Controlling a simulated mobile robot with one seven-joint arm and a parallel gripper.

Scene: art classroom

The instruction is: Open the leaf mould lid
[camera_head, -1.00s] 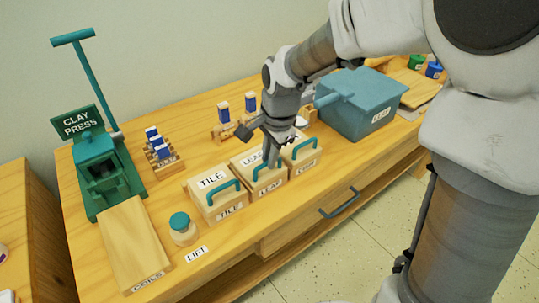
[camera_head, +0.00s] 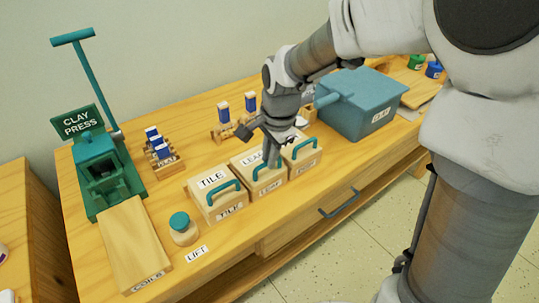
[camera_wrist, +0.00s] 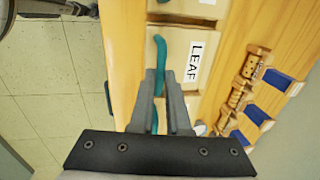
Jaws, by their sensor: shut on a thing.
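The leaf mould (camera_head: 248,176) is a pale wooden box in the middle of a row of three, with LEAF labels and a teal handle (camera_head: 258,174) on its lid. In the wrist view its lid (camera_wrist: 181,62) and teal handle (camera_wrist: 160,48) lie just beyond my fingers. My gripper (camera_head: 272,164) reaches down to the handle from above. In the wrist view my gripper (camera_wrist: 159,80) is shut on the handle, which passes between the fingers. The lid looks seated on the box, though my gripper hides part of it.
The TILE mould (camera_head: 216,200) stands close on the left and another handled mould (camera_head: 303,159) close on the right. A teal box (camera_head: 362,105) stands behind right. A round teal-topped pot (camera_head: 181,228), wooden board (camera_head: 133,240) and green clay press (camera_head: 100,170) are left.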

